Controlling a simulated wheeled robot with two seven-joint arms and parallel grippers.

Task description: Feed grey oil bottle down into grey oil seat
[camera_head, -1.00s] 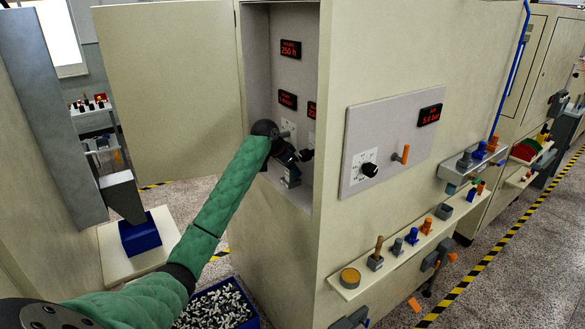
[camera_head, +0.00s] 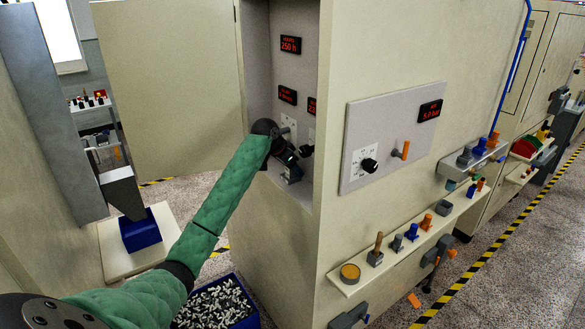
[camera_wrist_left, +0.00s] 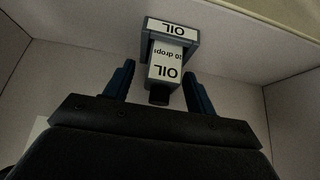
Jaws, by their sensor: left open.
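My left gripper (camera_head: 288,158) reaches into the open cabinet recess in the head view. In the left wrist view its two blue fingers (camera_wrist_left: 158,72) stand open, one on each side of the grey oil bottle (camera_wrist_left: 168,67), with gaps between. The bottle has a white OIL label and a dark cap pointing towards my palm. Its far end meets the grey oil seat (camera_wrist_left: 194,42), which carries its own white OIL label; the bottle appears to sit in it, but its depth cannot be told. In the head view the seat (camera_head: 292,177) shows below my gripper. My right gripper is out of view.
The recess has side walls close to my gripper and red displays (camera_head: 290,44) on its back wall. The cabinet door (camera_head: 170,80) stands open to the left. A blue bin (camera_head: 245,320) of small parts is below. A shelf (camera_head: 400,255) with several fittings runs along the right.

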